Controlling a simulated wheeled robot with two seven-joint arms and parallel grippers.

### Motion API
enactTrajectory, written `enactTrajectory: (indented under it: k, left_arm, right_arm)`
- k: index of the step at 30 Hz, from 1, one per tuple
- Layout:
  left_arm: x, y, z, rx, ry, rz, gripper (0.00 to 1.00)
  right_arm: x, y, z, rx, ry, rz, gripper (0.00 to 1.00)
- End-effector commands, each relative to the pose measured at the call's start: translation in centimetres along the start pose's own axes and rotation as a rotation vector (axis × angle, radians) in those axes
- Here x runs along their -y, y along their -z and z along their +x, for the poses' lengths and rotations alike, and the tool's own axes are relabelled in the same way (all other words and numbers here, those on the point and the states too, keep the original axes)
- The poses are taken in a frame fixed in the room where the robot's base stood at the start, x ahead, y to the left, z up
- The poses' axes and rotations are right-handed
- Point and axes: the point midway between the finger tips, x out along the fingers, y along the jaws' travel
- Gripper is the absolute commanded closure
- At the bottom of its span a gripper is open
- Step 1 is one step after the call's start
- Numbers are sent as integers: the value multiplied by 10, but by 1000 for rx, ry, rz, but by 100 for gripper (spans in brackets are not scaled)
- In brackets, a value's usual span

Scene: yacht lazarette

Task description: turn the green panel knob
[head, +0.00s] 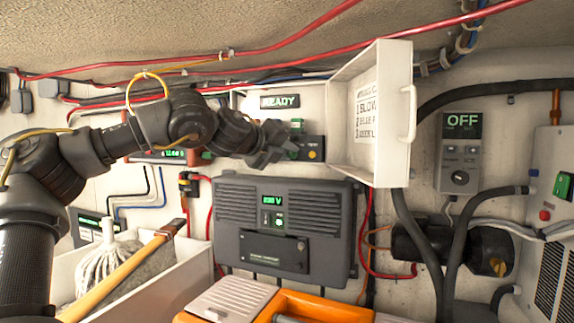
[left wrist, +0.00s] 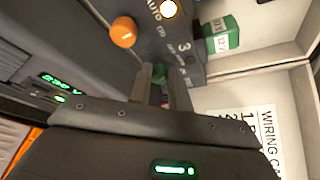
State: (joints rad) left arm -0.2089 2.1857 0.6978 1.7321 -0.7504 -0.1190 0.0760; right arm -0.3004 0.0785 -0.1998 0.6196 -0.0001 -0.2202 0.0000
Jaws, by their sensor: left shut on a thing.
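The green panel knob (left wrist: 158,73) shows only in part in the left wrist view, between the fingertips; the fingers hide most of it. It sits on a small dark panel (head: 315,149), which also carries an orange-yellow knob (left wrist: 123,32) and a lit yellow lamp (left wrist: 168,8). My left gripper (head: 284,148) reaches in from the left of the head view, up against the panel. In the left wrist view the left gripper (left wrist: 162,88) is shut on the green knob. The knob's pointer angle cannot be seen. My right gripper is not in view.
An open white cabinet door (head: 376,120) with a printed label stands just right of the panel. A green box (left wrist: 220,35) is close by. Below is a grey unit (head: 285,225). An OFF box (head: 459,152) is at right.

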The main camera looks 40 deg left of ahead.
Motion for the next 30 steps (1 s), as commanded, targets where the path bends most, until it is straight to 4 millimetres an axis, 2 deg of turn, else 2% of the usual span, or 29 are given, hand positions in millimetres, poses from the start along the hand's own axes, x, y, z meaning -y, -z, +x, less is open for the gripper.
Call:
enactTrajectory:
  k: [1, 3, 12, 21, 30]
  left_arm:
    - [-6, 3, 1, 1, 16, -36, 100]
    - [-7, 4, 1, 1, 37, -91, 100]
    - [-7, 3, 1, -1, 117, -286, 100]
    - [-7, 2, 1, -1, 161, -391, 100]
    - [-6, 2, 1, -1, 170, -415, 100]
  right_arm:
    - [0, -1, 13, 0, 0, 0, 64]
    - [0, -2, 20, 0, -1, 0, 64]
    - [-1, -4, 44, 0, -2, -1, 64]
    - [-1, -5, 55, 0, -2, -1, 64]
    - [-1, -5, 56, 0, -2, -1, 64]
